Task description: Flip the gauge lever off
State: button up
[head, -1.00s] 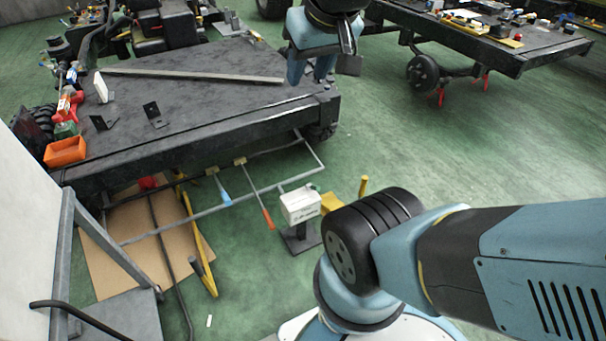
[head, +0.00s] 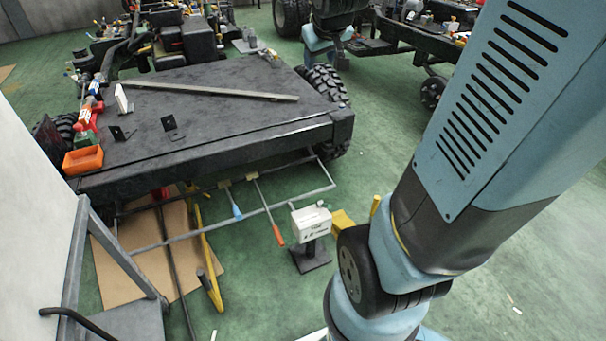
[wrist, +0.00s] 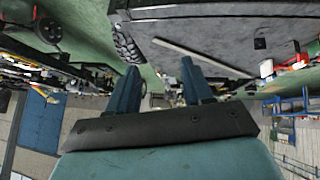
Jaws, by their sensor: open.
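No part in view is plainly marked as the gauge lever. A lever with a blue handle (head: 237,212) and one with an orange-red handle (head: 278,236) stick out from the front of the chassis (head: 210,110), over a grey pipe frame. A white box with dark lettering (head: 312,222) stands on a dark post beside them. My gripper (head: 327,48) is high at the top of the head view, beyond the chassis's right corner and well away from the levers. In the wrist view its two blue fingers (wrist: 158,64) are apart with nothing between them.
A long grey bar (head: 210,90), small black brackets (head: 170,124) and an orange bin (head: 83,161) are on the chassis. A yellow bar (head: 208,265) leans below it, over cardboard (head: 150,262). A grey frame (head: 75,255) stands at left. Green floor is open at lower right.

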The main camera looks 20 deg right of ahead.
jog(key=w+d+f+n+t, duration=0.1)
jog(key=w+d+f, duration=0.55)
jog(key=w, duration=0.25)
jog(key=w+d+f+n+t, duration=0.1)
jog(key=w+d+f, duration=0.4)
jog(key=w+f, duration=0.25)
jog(key=w+d+f+n+t, duration=0.1)
jog(key=w+d+f, duration=0.35)
jog(key=f, duration=0.55)
jog(key=t+y, duration=0.5)
jog(key=t, duration=0.2)
send_near(327, 206)
notch_tip(327, 206, down, 2)
jog(key=s+d, duration=0.2)
jog(key=w+a, duration=0.1)
jog(key=w, duration=0.8)
jog(key=w+a, duration=0.1)
jog(key=w, duration=0.3)
jog(key=shift+w+a+f, duration=0.2)
jog(key=shift+w+a, duration=0.05)
jog(key=shift+a, duration=0.1)
